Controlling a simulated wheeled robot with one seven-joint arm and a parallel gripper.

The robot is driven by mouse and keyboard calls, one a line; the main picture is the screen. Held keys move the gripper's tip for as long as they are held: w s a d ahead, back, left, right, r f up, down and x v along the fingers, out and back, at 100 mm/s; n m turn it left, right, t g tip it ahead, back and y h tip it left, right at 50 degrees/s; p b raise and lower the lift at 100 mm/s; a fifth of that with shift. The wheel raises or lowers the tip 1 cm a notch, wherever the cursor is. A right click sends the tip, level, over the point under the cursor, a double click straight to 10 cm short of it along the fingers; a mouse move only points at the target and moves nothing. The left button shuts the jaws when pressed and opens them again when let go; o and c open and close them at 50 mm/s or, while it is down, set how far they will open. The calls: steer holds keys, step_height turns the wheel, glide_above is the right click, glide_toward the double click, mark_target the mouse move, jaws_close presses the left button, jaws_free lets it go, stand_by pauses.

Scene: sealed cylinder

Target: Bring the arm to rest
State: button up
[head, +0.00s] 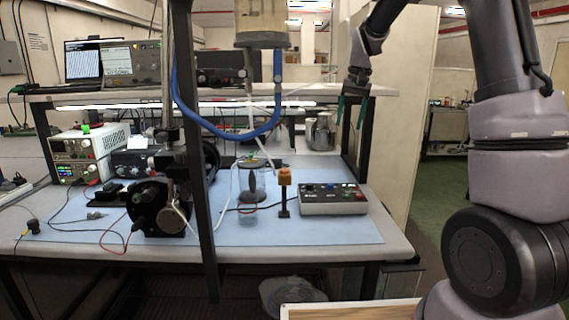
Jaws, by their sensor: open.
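My arm rises at the right of the head view, leaves the frame at the top and comes back down to my gripper (351,112). My gripper points down in front of the right end of the bench shelf (330,90). Its two green-tipped fingers are apart, and I see nothing between them. A pale cylinder (262,25) hangs at the top centre, well left of my gripper, its top cut off by the frame. A small clear cylinder (257,185) with a dark core stands on the blue mat (335,232).
A control box (333,198) and an orange-topped post (284,190) stand on the mat. A dark upright post (197,150) and a blue hose (240,138) cross the front. Instruments and cables fill the left. A wood-edged surface (350,312) lies low by my base.

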steer(key=s+d+r+t, duration=0.2)
steer(key=s+r, duration=0.6)
steer(key=s, duration=0.2)
steer(key=s+d+m+t+y, duration=0.1)
steer(key=s+t, duration=0.2)
steer(key=s, duration=1.8)
steer(key=shift+s+r, duration=0.15)
steer(key=shift+r, duration=0.1)
